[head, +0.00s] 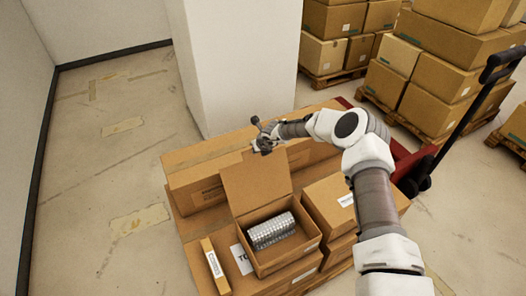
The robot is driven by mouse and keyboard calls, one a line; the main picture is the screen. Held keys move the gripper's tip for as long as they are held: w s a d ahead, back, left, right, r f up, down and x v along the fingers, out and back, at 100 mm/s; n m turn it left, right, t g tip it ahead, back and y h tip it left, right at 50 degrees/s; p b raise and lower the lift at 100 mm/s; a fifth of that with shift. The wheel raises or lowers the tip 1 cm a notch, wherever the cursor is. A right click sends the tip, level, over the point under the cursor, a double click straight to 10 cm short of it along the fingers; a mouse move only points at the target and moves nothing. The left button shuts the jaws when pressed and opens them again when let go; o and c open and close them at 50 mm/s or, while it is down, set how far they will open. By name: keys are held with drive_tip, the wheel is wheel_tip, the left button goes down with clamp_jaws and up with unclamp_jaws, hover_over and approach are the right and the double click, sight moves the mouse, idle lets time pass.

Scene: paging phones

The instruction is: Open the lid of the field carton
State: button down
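The field carton (291,260) is a small brown box on top of a stack of cartons. Its lid (254,183) stands up steeply at the back edge. Inside lies a silvery, ribbed row of round items (271,230). My gripper (262,138) is at the top edge of the raised lid, reached from the upper right by my arm. I cannot tell whether it touches the lid. Its fingers are too small and dark to show whether they are open or shut.
Beside the open box is a closed carton (328,201) with a white label. A narrow box (214,262) lies at the left. A white pillar (238,62) stands close behind. A red pallet jack (415,165) and stacked cartons are at the right. The floor at left is clear.

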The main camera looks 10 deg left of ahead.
drive_tip(key=shift+w+a+f, duration=0.1)
drive_tip(key=shift+w+a, duration=0.25)
drive_tip(key=shift+w, duration=0.05)
drive_tip(key=shift+d, duration=0.1)
idle(0.3)
